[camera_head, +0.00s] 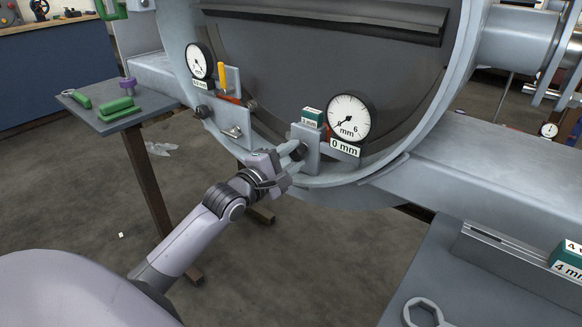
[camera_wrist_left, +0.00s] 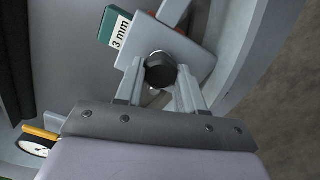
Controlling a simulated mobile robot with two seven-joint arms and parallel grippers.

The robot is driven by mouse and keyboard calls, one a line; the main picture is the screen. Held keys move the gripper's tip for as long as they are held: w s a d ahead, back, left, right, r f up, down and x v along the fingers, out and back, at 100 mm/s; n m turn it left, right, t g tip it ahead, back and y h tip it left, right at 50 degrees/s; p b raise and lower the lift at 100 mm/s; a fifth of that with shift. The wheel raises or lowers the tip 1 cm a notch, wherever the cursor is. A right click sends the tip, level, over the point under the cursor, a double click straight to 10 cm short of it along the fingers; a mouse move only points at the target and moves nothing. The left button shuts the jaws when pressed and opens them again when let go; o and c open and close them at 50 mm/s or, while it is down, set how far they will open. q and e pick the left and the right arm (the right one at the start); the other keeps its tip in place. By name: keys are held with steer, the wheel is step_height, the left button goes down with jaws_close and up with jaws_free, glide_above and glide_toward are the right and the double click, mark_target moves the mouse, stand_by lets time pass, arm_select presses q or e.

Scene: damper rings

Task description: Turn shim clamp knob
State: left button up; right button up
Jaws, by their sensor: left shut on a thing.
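The shim clamp knob (camera_wrist_left: 160,70) is a small dark round knob in front of a grey clamp block (camera_wrist_left: 190,55). In the left wrist view it sits between the two fingers of my left gripper (camera_wrist_left: 160,88), which is shut on it. In the head view my left gripper (camera_head: 288,158) reaches the lower rim of the big ring, at the clamp block (camera_head: 306,150), and hides the knob. A green shim labelled 3 mm (camera_wrist_left: 115,27) stands in the clamp; its top shows in the head view (camera_head: 312,115). My right gripper is not in view.
A dial gauge (camera_head: 348,117) above a 0 mm label (camera_head: 344,147) is right of the clamp. Another dial (camera_head: 199,61) is at upper left. A side table (camera_head: 75,100) holds green tools. A bench at lower right holds a 4 mm shim (camera_head: 568,256) and a ring wrench (camera_head: 422,312).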

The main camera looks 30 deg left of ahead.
arm_select(q)
steer(key=m, duration=0.1)
steer(key=m+p, duration=0.1)
steer(key=m, duration=0.1)
steer(key=shift+r+m, duration=0.2)
steer(key=shift+m, duration=0.1)
steer(key=o, duration=1.2)
steer(key=shift+f, duration=0.2)
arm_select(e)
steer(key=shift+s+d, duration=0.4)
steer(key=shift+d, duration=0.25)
arm_select(q)
steer(key=shift+s, duration=0.1)
steer(key=shift+s+a+p, duration=0.1)
steer(key=shift+s+p, duration=0.65)
steer(key=shift+s, duration=0.2)
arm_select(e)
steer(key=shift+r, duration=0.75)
arm_select(q)
steer(key=shift+s+p, duration=0.55)
steer(key=shift+s, duration=0.1)
steer(key=s, duration=0.1)
steer(key=s+p, duration=0.1)
steer(key=s, duration=0.1)
steer(key=s+p, duration=0.1)
steer(key=shift+s+a, duration=0.25)
steer(key=shift+s, duration=0.1)
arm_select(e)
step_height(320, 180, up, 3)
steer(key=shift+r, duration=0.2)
